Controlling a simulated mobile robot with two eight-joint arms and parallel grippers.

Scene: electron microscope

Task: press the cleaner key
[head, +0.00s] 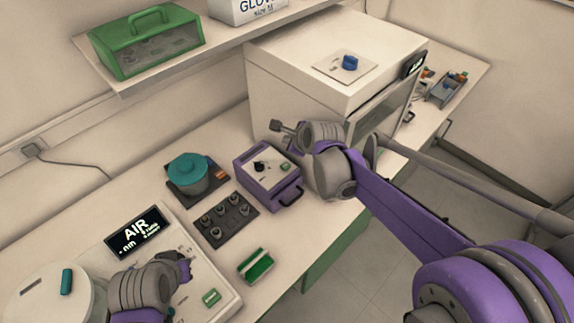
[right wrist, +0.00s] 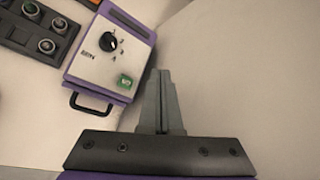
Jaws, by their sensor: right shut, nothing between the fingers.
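A purple box with a white top (head: 262,184) stands on the bench. Its top has a black dial (right wrist: 110,42) and a green key (right wrist: 124,82), which also shows in the head view (head: 285,167). I cannot read a full label on it. My right gripper (head: 277,127) is shut and empty behind the box. In the right wrist view its fingertips (right wrist: 160,72) appear to the right of the green key, apart from it. My left gripper (head: 186,268) is over the console at lower left; whether its fingers are open is unclear.
A console with an AIR display (head: 138,232) and a green key (head: 211,297) is at lower left. A teal-lidded pot (head: 188,172), a dark rack of several stubs (head: 243,204) and a green-and-white box (head: 256,265) lie nearby. A large white cabinet (head: 290,85) stands behind.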

